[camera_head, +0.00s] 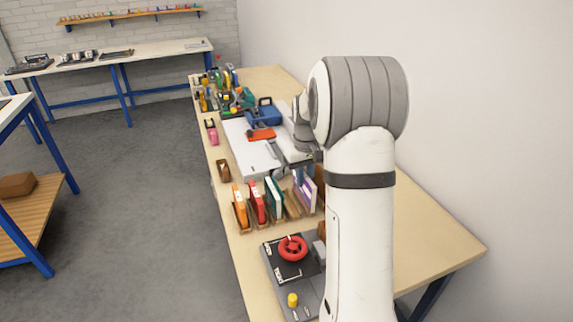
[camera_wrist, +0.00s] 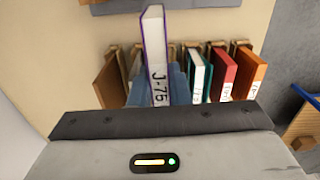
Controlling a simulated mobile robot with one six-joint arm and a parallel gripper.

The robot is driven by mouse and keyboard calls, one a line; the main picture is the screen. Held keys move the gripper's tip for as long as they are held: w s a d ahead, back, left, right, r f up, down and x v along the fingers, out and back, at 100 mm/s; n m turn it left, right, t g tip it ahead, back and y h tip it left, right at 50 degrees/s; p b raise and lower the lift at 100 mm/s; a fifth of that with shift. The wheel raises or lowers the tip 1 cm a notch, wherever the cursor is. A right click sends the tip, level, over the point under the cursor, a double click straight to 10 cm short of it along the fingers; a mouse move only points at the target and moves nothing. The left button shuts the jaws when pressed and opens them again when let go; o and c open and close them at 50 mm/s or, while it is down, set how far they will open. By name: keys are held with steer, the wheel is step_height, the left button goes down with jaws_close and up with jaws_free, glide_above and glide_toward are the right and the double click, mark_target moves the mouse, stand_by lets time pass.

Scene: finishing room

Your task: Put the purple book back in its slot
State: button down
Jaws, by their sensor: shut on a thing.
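The purple book (camera_wrist: 155,45) has purple covers, pale page edges and a label reading J-75. My gripper (camera_wrist: 160,92) is shut on it, with blue fingers on either side. In the head view the book (camera_head: 307,191) is upright and slightly tilted, at the right part of the wooden rack (camera_head: 291,209), and my gripper (camera_head: 301,175) is at its upper end, partly hidden by my arm. The rack holds a teal book (camera_wrist: 198,75), a red book (camera_wrist: 222,75) and an orange book (camera_wrist: 252,78). I cannot tell whether the purple book's lower edge is inside a slot.
A brown board or book (camera_wrist: 111,80) stands on the other side of the purple book. Bare bench top lies at right (camera_head: 430,240).

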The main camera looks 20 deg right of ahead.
steer(key=w+f+p, duration=0.3)
steer(key=w, duration=0.7)
step_height(320, 180, down, 6)
steer(key=b, duration=0.3)
steer(key=shift+a+f+b, duration=0.25)
steer(key=shift+a+b, duration=0.15)
steer(key=shift+a, duration=0.05)
steer(key=shift+f+b, duration=0.5)
steer(key=shift+f, duration=0.15)
stand_by(0.7)
steer(key=c, duration=1.6)
jaws_free()
steer(key=shift+c, duration=0.2)
steer(key=shift+r, duration=0.1)
step_height(320, 180, up, 11)
steer(key=p, duration=0.6)
